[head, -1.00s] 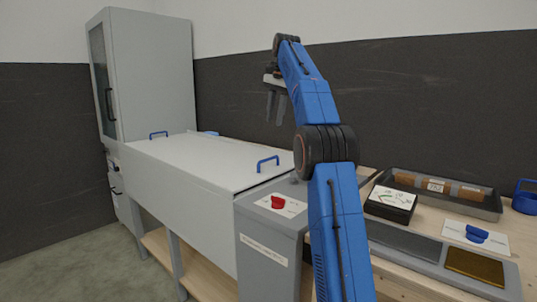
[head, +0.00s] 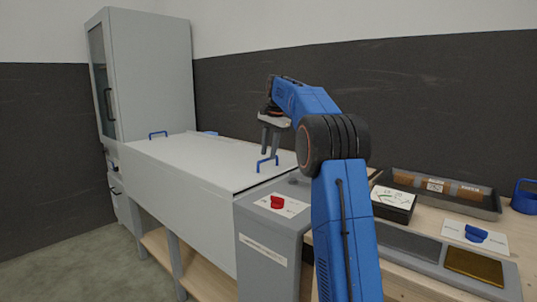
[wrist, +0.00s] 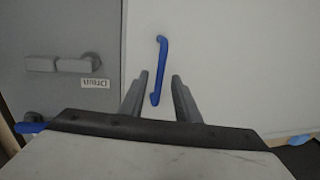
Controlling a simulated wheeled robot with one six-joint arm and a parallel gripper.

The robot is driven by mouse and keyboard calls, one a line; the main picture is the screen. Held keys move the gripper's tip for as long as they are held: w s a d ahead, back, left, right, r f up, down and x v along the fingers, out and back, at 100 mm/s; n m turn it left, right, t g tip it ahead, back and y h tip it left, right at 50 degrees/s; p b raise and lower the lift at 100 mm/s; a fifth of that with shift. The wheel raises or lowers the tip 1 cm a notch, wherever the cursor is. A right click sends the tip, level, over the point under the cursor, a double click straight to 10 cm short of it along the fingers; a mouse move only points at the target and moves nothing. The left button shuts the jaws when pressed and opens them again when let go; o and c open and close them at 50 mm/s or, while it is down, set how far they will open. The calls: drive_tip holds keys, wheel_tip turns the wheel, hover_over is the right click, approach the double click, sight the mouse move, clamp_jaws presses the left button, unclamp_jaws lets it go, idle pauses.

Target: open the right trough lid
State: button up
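The long trough has a flat pale grey lid (head: 205,160) that lies closed. A blue bar handle (head: 267,163) stands at the lid's right end, and another blue handle (head: 158,134) stands at its left end. My gripper (head: 269,153) points down just above the right handle. In the wrist view the handle (wrist: 159,70) runs lengthwise, its near end between my two open fingers (wrist: 159,80). The fingers look apart from the handle. I cannot tell the exact height gap.
A grey box with a red knob (head: 278,203) stands right of the trough. A tray with brown cylinders (head: 437,186), a meter (head: 393,205) and a blue knob (head: 476,233) are on the bench at right. A tall cabinet (head: 152,75) stands behind left.

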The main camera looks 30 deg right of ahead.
drive_tip(key=shift+w+f, duration=0.1)
drive_tip(key=shift+f, duration=0.5)
clamp_jaws()
